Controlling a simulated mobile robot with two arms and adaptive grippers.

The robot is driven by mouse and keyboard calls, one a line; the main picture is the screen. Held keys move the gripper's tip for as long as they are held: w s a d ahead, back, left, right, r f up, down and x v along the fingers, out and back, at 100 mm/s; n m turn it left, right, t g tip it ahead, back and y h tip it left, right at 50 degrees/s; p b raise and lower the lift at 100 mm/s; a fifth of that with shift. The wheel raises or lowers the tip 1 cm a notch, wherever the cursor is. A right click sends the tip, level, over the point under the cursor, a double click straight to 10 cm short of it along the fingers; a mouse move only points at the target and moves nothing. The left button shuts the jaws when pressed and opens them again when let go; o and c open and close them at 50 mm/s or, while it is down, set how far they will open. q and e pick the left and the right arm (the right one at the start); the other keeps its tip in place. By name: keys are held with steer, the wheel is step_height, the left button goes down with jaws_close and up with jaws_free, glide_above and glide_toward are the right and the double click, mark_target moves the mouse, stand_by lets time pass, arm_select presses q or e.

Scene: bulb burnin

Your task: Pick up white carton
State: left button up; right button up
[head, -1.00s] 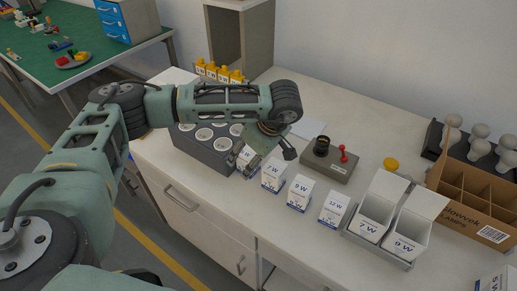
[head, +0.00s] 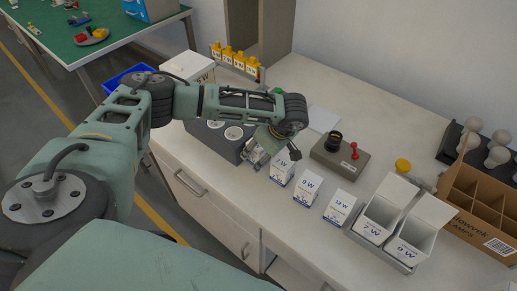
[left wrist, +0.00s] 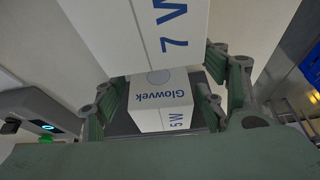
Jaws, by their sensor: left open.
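A white carton marked Glowvek 5 W (left wrist: 160,110) is between the fingers of my left gripper (left wrist: 165,88) in the left wrist view. The fingers are open on either side of it; I cannot tell whether they touch it. In the head view my left gripper (head: 262,150) points down at the left end of a row of white cartons and mostly hides the 5 W carton. A 7 W carton (head: 282,168) stands next to it and looms large in the left wrist view (left wrist: 140,35). A 9 W carton (head: 308,186) and a 12 W carton (head: 340,206) follow to the right.
A grey tray (head: 352,238) holds two open cartons, and a brown divided box (head: 485,212) is at right. Bare white tabletop lies between.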

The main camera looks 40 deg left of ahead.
arm_select(q)
steer(key=c, duration=1.3)
steer(key=shift+r, duration=0.1)
